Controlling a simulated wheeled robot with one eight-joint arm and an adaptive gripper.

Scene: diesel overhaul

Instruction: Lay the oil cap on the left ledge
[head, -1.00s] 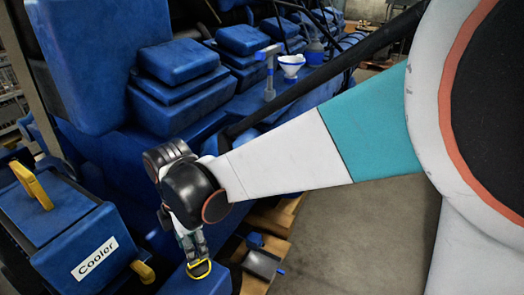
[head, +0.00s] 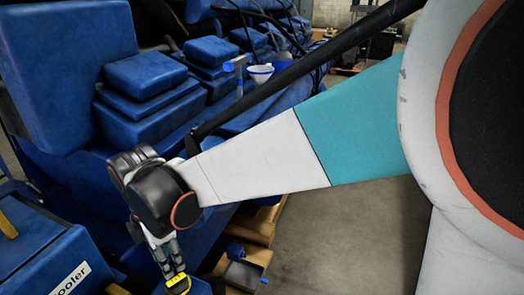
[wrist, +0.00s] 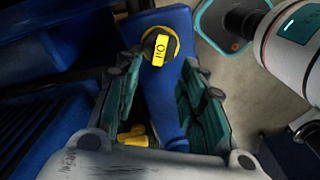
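The oil cap (wrist: 160,47) is round and yellow with a dark top and a yellow grip bar marked "Oil". In the wrist view it sits on a narrow blue ledge (wrist: 160,95), near its far end. In the head view the cap (head: 177,284) shows at the bottom edge, right below my gripper (head: 172,268). In the wrist view my gripper (wrist: 162,66) has its fingers apart, one on each side of the ledge. The cap is at the fingertips, with no clear grip on it. Whether a finger touches it cannot be told.
A blue box labelled "Cooler" (head: 40,262) stands at lower left. Blue engine blocks (head: 150,100) fill the left and back, with a white funnel (head: 260,74) among them. A pallet with a dark tray (head: 243,274) lies right of the gripper. Open floor (head: 335,245) is at right.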

